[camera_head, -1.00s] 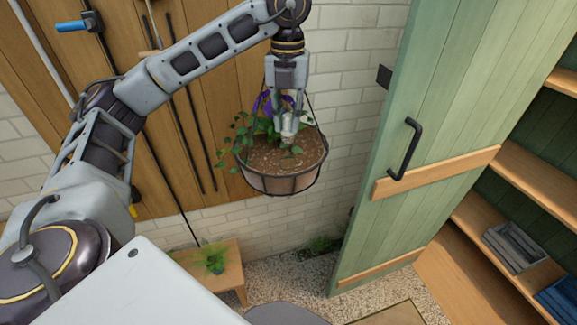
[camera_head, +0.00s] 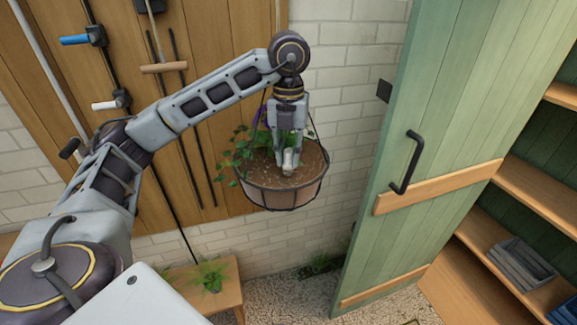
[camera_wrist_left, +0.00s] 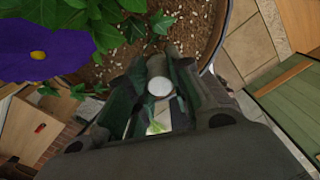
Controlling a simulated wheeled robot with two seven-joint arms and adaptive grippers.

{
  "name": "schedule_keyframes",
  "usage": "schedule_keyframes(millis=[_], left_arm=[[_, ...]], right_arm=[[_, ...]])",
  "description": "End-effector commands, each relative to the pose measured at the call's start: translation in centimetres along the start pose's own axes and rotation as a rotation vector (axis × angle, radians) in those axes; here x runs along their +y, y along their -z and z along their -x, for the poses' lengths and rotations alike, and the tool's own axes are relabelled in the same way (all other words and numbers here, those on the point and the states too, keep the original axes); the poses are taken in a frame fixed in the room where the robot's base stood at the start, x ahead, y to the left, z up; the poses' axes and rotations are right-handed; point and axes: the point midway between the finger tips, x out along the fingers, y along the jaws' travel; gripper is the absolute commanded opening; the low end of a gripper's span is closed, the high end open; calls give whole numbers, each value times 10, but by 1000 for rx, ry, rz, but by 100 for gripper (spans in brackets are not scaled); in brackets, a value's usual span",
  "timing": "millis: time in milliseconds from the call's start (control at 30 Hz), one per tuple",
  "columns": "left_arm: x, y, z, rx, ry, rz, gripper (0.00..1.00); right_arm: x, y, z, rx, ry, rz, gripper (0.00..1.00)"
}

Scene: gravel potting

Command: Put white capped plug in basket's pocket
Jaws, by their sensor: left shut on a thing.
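The hanging basket (camera_head: 258,192) is a wire-framed round pot filled with brown soil, with leafy trailing plants and a purple flower. My left gripper (camera_head: 288,160) points down over the soil from above and is shut on the white capped plug (camera_head: 289,168). In the left wrist view, the plug's round white top (camera_wrist_left: 159,87) shows between the fingers, and soil (camera_wrist_left: 165,25) lies just beyond. The fingers hide most of the plug, and I cannot tell whether its lower end touches the soil. The pocket itself is not clearly visible. My right gripper is out of view.
A green door (camera_head: 440,120) with a black handle stands open to the right of the basket. Shelves (camera_head: 540,185) are behind it. A small wooden bench (camera_head: 225,297) with a plant is below. Tools hang on the wooden panel (camera_head: 220,130) at left.

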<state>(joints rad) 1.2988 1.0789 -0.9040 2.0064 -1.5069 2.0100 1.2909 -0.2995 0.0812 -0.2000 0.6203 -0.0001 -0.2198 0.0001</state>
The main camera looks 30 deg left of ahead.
Motion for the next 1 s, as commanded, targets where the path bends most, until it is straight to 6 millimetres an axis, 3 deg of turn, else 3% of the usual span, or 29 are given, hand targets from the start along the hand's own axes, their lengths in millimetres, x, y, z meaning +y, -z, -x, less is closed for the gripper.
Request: schedule_keyframes(millis=[467, 1000], left_arm=[[0, 0, -3, 1, 0, 0, 3], [0, 0, -38, 0, 0, 0, 3]], right_arm=[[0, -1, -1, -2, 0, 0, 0], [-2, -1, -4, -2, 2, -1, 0]])
